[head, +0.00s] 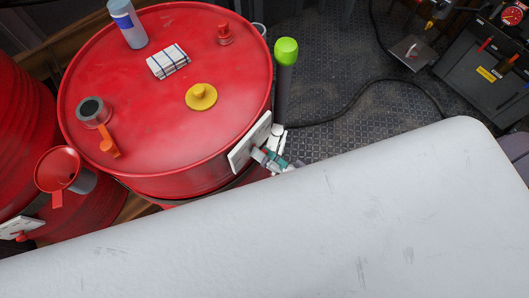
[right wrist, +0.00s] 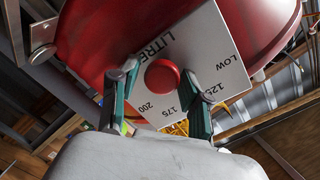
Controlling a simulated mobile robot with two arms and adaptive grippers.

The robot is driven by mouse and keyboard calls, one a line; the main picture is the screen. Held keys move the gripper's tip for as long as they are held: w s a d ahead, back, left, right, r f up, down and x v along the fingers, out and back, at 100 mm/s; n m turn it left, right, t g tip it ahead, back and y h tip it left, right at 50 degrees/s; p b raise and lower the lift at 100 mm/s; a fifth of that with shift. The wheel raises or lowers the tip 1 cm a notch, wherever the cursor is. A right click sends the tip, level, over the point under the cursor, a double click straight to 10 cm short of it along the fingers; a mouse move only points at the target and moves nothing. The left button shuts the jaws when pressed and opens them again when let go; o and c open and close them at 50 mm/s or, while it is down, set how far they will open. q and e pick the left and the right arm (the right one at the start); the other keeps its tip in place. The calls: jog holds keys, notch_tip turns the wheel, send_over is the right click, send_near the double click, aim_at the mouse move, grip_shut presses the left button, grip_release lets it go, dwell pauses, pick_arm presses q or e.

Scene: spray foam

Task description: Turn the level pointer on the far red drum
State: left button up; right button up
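A red drum (head: 150,85) stands upright at the upper left of the head view. A white level plate (head: 250,142) is on its right side. In the right wrist view the plate (right wrist: 203,60) shows "LITRE", "LOW", 125, 175 and 200, with a round red knob (right wrist: 162,77) on it. My right gripper (head: 268,158) is at the plate in the head view. In the right wrist view its fingers (right wrist: 163,72) are spread on either side of the knob, with gaps showing; contact cannot be told. The pointer's tip is not clear. My left gripper is not in view.
The drum top carries a blue-white can (head: 127,24), a striped cloth (head: 168,61) and a yellow cap (head: 201,96). A green-topped rod (head: 286,52) stands beside the drum. Another red drum (head: 25,120) is at left. A broad white surface fills the head view's foreground.

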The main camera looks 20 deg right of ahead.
jog(key=shift+o, duration=0.2)
jog(key=shift+s, duration=0.1)
jog(key=v, duration=1.2)
jog(key=s+d+f+n+g+h, duration=0.1)
jog(key=d+f+n+g+h, duration=0.3)
jog(key=f, duration=1.1)
jog(key=s+d+f+n+g+h, duration=0.1)
jog(key=d+f+g+h, duration=0.35)
jog(key=f, duration=1.05)
jog(key=s+a+f+n+g, duration=0.1)
jog(key=s+f+g, duration=0.4)
jog(key=s+f, duration=0.6)
jog(key=s+n, duration=0.1)
jog(key=s, duration=0.2)
jog(key=shift+f, duration=0.25)
